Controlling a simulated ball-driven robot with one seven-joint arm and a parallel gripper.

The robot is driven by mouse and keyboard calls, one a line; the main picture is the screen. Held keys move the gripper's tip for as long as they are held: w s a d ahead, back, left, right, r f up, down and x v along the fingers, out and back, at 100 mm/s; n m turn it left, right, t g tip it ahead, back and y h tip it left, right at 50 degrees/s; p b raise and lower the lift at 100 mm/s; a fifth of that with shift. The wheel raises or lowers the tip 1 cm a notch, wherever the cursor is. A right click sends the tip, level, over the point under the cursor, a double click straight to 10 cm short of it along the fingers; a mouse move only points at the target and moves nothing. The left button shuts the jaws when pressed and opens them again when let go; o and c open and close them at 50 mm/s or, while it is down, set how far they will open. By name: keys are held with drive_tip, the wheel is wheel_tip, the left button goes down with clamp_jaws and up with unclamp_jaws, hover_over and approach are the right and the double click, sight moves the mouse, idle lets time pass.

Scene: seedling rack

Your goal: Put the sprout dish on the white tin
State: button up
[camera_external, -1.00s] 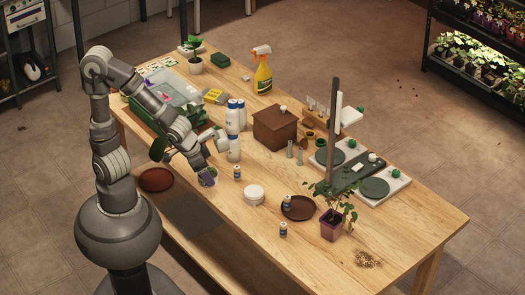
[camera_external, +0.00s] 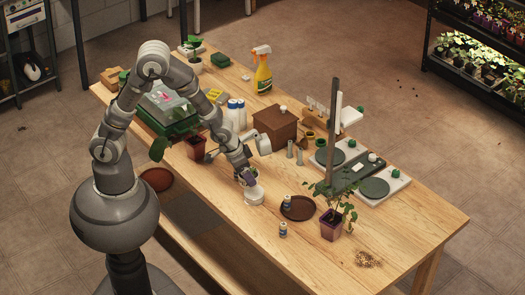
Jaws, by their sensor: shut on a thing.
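My gripper (camera_external: 246,176) is shut on the sprout dish (camera_external: 249,181), a small purplish dish that is partly hidden by the fingers. Its sprouts are too small and covered to make out clearly. The dish is at the top of the round white tin (camera_external: 254,197), over its back left part. I cannot tell whether the dish touches the lid or hangs just above it. The tin stands upright on the wooden table.
A brown saucer (camera_external: 299,208) with a small vial (camera_external: 287,202) is just right of the tin. Another vial (camera_external: 283,229) stands in front. A purple potted plant (camera_external: 331,226) is farther right. A brown wooden box (camera_external: 275,126) stands behind. The table front of the tin is clear.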

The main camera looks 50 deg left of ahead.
drive_tip(key=shift+w+d+f, duration=0.1)
drive_tip(key=shift+w+d, duration=0.25)
drive_tip(key=shift+w, duration=0.2)
drive_tip(key=shift+s+b+x, duration=0.2)
drive_tip(key=shift+b+x, duration=0.35)
drive_tip(key=shift+x, duration=0.3)
drive_tip(key=shift+s+b+x, duration=0.15)
drive_tip(key=shift+b+x, duration=0.4)
drive_tip(key=shift+x, duration=0.25)
drive_tip(key=shift+a+f, duration=0.1)
drive_tip(key=shift+f, duration=0.05)
drive_tip(key=shift+f, duration=0.15)
drive_tip(key=o, duration=1.1)
